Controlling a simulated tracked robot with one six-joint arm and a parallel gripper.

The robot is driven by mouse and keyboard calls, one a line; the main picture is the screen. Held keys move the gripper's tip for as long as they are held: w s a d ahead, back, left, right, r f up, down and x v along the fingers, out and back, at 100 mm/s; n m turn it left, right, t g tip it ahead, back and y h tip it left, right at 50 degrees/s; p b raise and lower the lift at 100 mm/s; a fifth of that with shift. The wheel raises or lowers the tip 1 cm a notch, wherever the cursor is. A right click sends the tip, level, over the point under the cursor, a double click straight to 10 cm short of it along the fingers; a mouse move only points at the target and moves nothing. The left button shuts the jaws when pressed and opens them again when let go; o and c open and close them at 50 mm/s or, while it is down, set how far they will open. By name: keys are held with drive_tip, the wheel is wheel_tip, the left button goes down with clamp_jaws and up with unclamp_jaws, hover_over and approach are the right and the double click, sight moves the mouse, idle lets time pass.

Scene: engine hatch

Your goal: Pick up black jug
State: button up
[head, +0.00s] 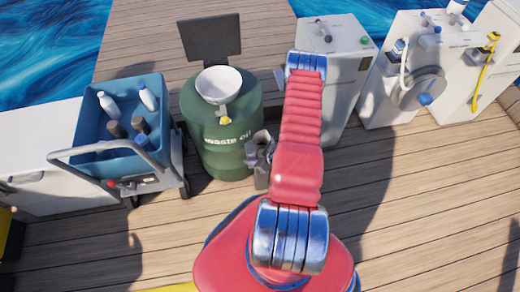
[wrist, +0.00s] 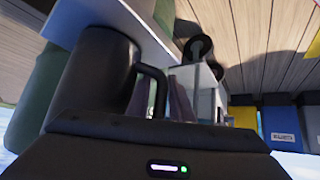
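The black jug (wrist: 95,75) fills the left of the wrist view, very close to my gripper. Its handle (wrist: 155,88) curves out on the right side of its body. The dark housing of my gripper (wrist: 165,150) covers the bottom of that view and hides the jug's lower part in the picture. The fingers cannot be made out, so I cannot tell whether they touch the jug. In the head view, a grey part that looks like my gripper (head: 262,160) shows left of my red arm, in front of the green barrel. I cannot pick out the jug there.
The green waste-oil barrel (head: 215,150) bears a white funnel (head: 219,85). A blue cart (head: 125,155) with several bottles stands to its left. White cabinets (head: 345,75) stand right. Wooden deck at the front right is clear.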

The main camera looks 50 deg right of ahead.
drive_tip(key=shift+c, duration=0.4)
clamp_jaws()
idle(0.4)
